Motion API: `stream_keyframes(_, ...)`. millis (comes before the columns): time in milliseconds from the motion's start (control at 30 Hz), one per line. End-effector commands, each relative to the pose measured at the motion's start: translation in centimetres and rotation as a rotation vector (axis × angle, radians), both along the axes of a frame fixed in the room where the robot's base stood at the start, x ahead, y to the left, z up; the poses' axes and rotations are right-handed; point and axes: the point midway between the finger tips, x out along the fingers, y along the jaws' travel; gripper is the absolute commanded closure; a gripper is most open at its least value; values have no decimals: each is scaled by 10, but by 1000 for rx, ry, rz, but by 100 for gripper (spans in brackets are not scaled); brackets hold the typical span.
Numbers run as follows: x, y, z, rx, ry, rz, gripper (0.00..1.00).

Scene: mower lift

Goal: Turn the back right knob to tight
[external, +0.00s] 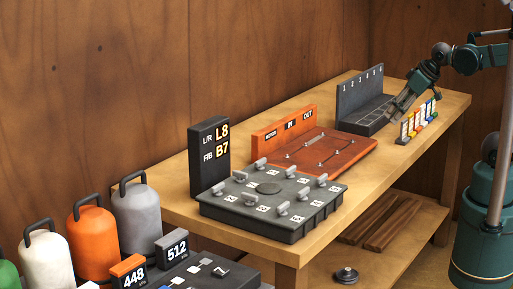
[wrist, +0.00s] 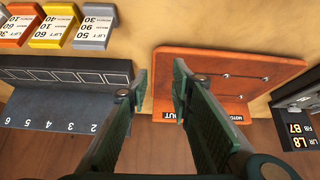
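A dark grey box (external: 240,207) with several small light grey knobs on top sits at the table's near end in the external view. One knob (external: 261,163) stands at its back edge and another (external: 322,180) at its right corner; I cannot tell which the task calls back right. Knob settings are too small to read. A black display (external: 209,157) behind the box reads L8 and B7, and shows in the wrist view (wrist: 297,120). My gripper (wrist: 158,82) is open and empty. In the external view it (external: 393,116) is at the far end, well away from the box.
An orange board (external: 335,151) with small pegs lies between the box and a dark slotted rack (external: 358,115). Coloured blocks (external: 418,121) stand near my gripper. Tanks (external: 92,240) and another dark panel (external: 205,276) are at lower left.

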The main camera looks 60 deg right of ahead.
Motion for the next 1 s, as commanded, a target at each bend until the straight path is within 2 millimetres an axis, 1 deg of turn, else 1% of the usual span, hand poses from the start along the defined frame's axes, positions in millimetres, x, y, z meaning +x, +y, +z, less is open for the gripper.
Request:
stream_keyframes(33,5,4,8,-6,7,17,77)
stream_keyframes(400,48,39,49,-64,72,174,77)
stream_keyframes(700,85,74,76,-112,123,309,77)
stream_keyframes(1000,120,113,95,-160,172,446,77)
